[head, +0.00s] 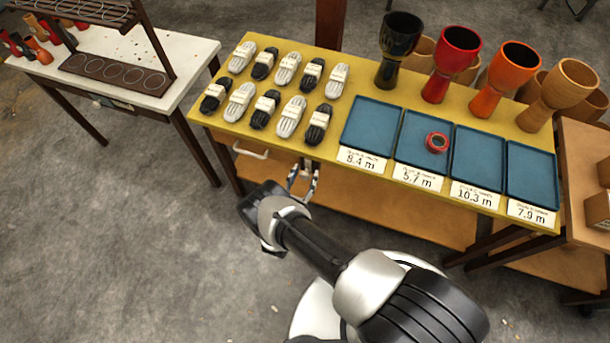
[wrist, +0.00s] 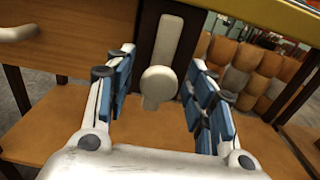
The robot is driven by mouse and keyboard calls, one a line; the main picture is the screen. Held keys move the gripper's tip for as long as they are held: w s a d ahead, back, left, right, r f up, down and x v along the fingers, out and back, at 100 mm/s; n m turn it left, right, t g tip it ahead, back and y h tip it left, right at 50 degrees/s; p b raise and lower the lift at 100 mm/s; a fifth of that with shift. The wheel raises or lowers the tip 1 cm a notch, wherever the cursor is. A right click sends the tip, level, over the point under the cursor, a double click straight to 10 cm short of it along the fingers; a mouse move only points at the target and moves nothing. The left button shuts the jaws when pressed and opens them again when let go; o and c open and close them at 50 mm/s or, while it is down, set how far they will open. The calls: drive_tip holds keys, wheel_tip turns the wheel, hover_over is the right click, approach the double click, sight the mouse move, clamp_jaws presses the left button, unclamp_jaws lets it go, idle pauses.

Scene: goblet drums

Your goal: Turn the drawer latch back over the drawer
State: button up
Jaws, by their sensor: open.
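The drawer latch (wrist: 158,82) is a cream piece with a round knob in the wrist view. A pale upright bar (wrist: 171,42) shows behind and above it, against a dark table leg. The latch stands beside the wooden drawer front (wrist: 85,40), not across it. The drawer's pale handle (wrist: 17,33) is at the far left and also shows in the head view (head: 250,152). My gripper (wrist: 164,60) is open, its two fingers on either side of the latch, apparently without touching it. In the head view my gripper (head: 303,180) is below the table's front edge; the latch is hard to make out there.
The yellow table (head: 225,132) holds several rope bundles, goblet drums and blue trays (head: 370,128); a red ring (head: 437,142) lies in one tray. A lower wooden shelf (wrist: 60,125) runs beneath, with drum shells (wrist: 245,75) at right. Open floor lies left.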

drive_tip(key=shift+w+d, duration=0.15)
drive_tip(key=shift+w, duration=0.2)
drive_tip(key=shift+c, duration=0.3)
drive_tip(key=c, duration=1)
